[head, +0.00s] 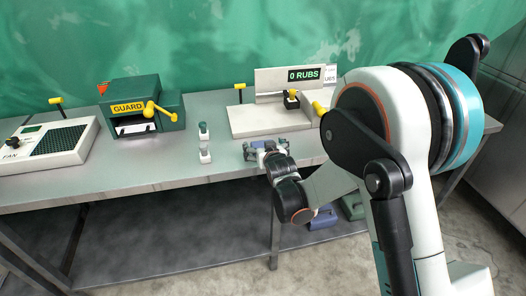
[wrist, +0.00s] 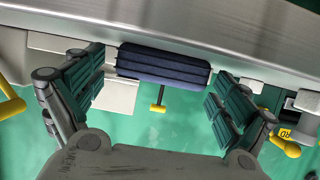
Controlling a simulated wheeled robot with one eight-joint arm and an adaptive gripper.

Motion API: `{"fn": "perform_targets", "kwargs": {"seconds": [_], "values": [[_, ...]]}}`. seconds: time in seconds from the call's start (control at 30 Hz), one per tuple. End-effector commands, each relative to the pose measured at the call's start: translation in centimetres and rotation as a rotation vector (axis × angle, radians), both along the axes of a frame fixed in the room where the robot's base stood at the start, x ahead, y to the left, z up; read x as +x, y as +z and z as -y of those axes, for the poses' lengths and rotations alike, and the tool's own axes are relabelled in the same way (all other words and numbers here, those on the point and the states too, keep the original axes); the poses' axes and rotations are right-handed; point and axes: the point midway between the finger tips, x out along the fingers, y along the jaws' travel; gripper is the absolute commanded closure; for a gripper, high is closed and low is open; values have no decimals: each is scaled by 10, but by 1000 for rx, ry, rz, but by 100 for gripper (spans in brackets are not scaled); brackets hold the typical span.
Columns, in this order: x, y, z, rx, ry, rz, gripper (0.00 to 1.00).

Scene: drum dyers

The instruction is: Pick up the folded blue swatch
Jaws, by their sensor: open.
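The folded blue swatch (wrist: 163,66) is a dark navy, ribbed block in the wrist view, which looks upside down across the table. It lies along the steel tabletop, between my fingertips in the picture. My gripper (wrist: 158,92) is open, with a dark green-padded finger to each side of the swatch and a gap visible on the right. I cannot tell how deep the swatch sits between the fingers. In the head view my gripper (head: 265,149) is low at the table's front edge, and it mostly hides the swatch.
Behind my gripper stands the pale rub tester (head: 245,121) with a "0 RUBS" display (head: 304,74). Further left are the green GUARD machine (head: 128,92) and the FAN unit (head: 48,145). The front left of the table (head: 110,180) is clear.

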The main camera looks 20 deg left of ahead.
Motion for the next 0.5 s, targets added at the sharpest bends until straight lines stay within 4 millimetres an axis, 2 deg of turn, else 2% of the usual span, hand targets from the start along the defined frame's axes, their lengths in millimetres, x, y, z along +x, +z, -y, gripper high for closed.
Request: {"fn": "perform_targets", "kwargs": {"seconds": [0.17, 0.4, 0.5], "values": [[1, 1, 0, 0, 0, 0, 6], [0, 1, 0, 0, 0, 0, 52], [0, 1, 0, 0, 0, 0, 52]]}}
